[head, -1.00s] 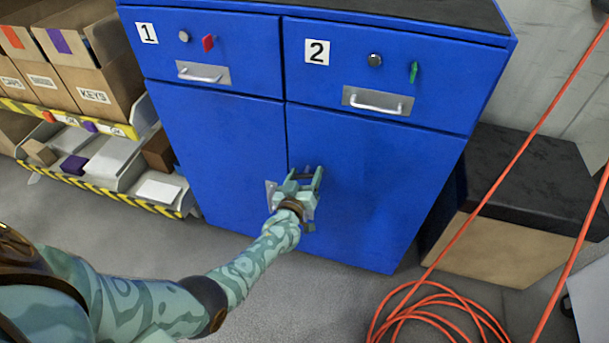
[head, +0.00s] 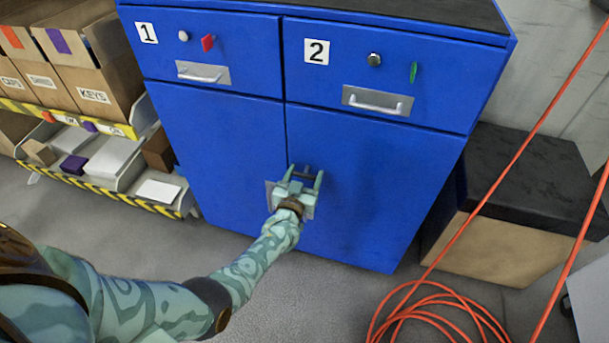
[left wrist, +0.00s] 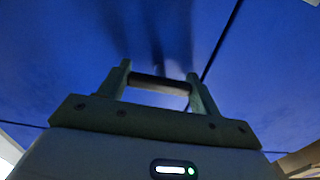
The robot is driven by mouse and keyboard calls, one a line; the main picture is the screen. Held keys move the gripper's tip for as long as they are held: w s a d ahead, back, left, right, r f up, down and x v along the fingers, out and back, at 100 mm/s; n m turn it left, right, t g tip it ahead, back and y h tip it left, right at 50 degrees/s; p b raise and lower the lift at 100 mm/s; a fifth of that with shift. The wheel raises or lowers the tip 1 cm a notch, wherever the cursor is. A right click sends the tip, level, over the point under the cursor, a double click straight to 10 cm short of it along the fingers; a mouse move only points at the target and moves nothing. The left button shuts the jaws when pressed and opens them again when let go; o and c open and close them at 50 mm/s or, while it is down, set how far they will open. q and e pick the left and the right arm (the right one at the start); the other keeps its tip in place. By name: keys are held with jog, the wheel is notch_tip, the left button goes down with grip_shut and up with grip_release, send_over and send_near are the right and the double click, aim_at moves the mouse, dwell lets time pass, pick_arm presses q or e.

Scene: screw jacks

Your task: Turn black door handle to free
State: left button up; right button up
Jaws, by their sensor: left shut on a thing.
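The black door handle (head: 304,175) is on the lower doors of the blue cabinet (head: 365,180), near the seam between them. A silver plate (head: 269,189) shows partly behind my left gripper (head: 306,170). The gripper is shut on the handle, with one finger at each side of it. In the left wrist view, the handle (left wrist: 160,83) is a dark bar spanning the gap between the fingers of the left gripper (left wrist: 159,70). Most of the plate is hidden by the gripper. My right gripper is not in view.
Two drawers with silver pulls (head: 377,103) sit above the doors, labelled 1 and 2. A shelf rack with boxes (head: 95,95) stands at left. A black-topped box (head: 520,190) and a coiled orange cable (head: 435,310) are at right.

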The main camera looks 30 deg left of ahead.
pick_arm(q)
jog(key=o, duration=1)
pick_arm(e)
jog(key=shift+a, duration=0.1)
pick_arm(q)
jog(key=shift+s+d, duration=0.1)
jog(key=shift+s, duration=0.2)
jog(key=p+v, duration=0.6)
jog(key=v, duration=0.9)
jog(key=shift+s+d, duration=0.1)
jog(key=shift+s, duration=0.3)
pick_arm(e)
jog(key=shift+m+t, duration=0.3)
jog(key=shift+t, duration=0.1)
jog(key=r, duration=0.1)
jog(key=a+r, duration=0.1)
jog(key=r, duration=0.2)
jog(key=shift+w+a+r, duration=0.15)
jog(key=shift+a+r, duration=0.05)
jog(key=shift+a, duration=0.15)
pick_arm(q)
jog(key=shift+f, duration=0.1)
